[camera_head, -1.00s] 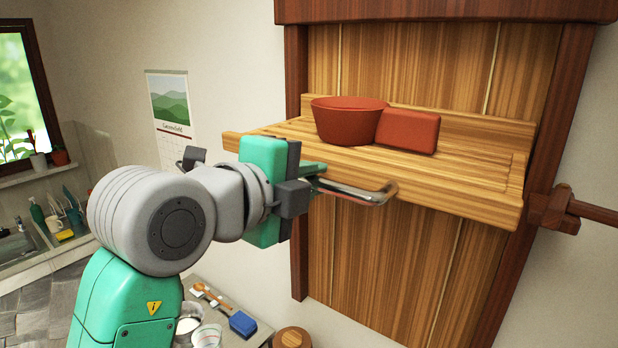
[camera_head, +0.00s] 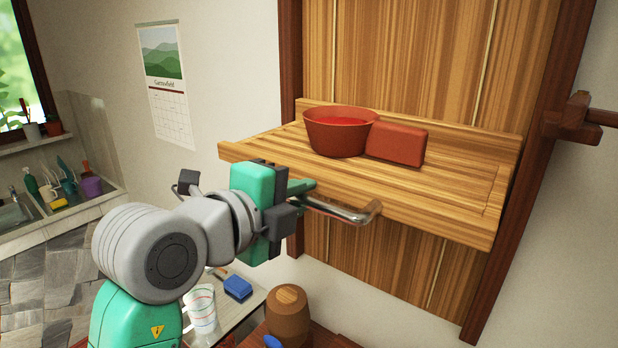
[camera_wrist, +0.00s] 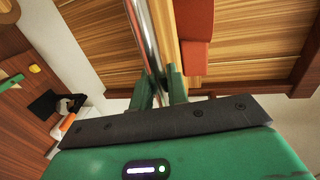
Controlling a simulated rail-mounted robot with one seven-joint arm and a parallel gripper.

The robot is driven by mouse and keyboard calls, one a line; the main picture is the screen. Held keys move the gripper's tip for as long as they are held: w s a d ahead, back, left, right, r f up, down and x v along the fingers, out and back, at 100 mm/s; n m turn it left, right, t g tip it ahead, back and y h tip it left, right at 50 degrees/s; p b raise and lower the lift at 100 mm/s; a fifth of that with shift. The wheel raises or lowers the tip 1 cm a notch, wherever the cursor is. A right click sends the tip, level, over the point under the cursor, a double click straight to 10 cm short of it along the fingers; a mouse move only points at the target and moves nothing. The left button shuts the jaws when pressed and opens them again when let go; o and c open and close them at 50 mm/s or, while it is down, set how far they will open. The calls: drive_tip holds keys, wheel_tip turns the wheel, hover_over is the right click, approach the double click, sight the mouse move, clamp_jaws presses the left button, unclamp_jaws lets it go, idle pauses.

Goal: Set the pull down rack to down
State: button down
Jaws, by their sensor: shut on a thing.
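The pull-down rack is a wooden shelf (camera_head: 272,150) standing out from a tall wooden panel (camera_head: 420,55) with dark side rails. A metal bar handle (camera_head: 350,212) runs along its front edge and also shows in the wrist view (camera_wrist: 139,28). My gripper (camera_head: 303,192) is shut on the left part of this handle. In the wrist view, its green fingers (camera_wrist: 161,86) stand either side of the bar at the shelf edge. The shelf looks roughly level. A red bowl (camera_head: 338,140) and a red block (camera_head: 397,145) stand on it.
A dark wooden peg (camera_head: 575,122) sticks out by the right rail. Below are a wooden barrel-shaped pot (camera_head: 288,310), a blue sponge (camera_head: 238,287) and a clear cup (camera_head: 201,310) on the counter. A calendar (camera_head: 164,85) hangs on the wall at left.

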wheel_tip(320, 180, down, 28)
drive_tip(key=b, duration=1.7)
drive_tip(key=shift+b, duration=0.4)
drive_tip(key=shift+f, duration=0.2)
drive_tip(key=c, duration=1.5)
unclamp_jaws()
drive_tip(key=shift+o, duration=0.5)
drive_tip(key=shift+r, duration=0.1)
drive_tip(key=v, duration=0.8)
drive_tip(key=shift+p, duration=0.4)
